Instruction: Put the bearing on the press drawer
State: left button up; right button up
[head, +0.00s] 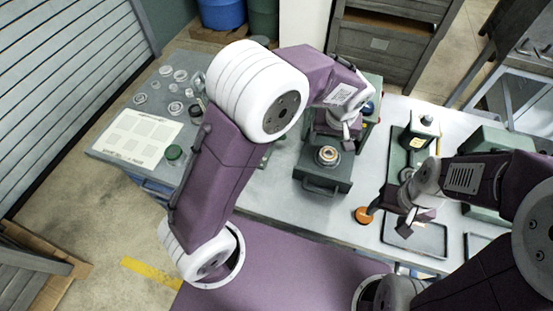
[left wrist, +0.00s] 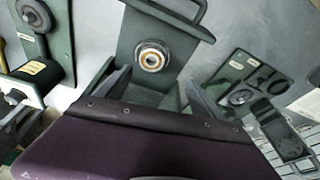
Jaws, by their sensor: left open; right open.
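The bearing (head: 328,154), a small ring with an orange-tan band, sits in a round seat on the dark green press drawer (head: 322,178), which is pulled out and has a handle at its front. In the left wrist view the bearing (left wrist: 152,59) rests on the drawer plate (left wrist: 128,43). My left gripper (head: 346,132) is just behind the bearing, toward the press; its fingers (left wrist: 157,92) are spread with nothing between them and are clear of the bearing. My right gripper (head: 396,212) is open and empty beside the black tray. The left arm partly hides the press.
An orange-topped knob (head: 362,215) stands left of the black tray (head: 415,238). Several loose rings (head: 165,85) and a marked sheet (head: 140,137) lie at the table's left. A green fixture (head: 411,140) stands right of the press. Bare table lies left of the drawer.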

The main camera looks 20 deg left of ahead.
pick_arm(q)
jog(key=s+a+f+m+g, duration=0.1)
jog(key=s+a+f, duration=0.2)
jog(key=s+a, duration=1.3)
jog(key=shift+a+m+g+h, duration=0.3)
jog(key=shift+a+m+h, duration=0.05)
jog(key=shift+m+h, duration=0.05)
jog(key=shift+a, duration=0.1)
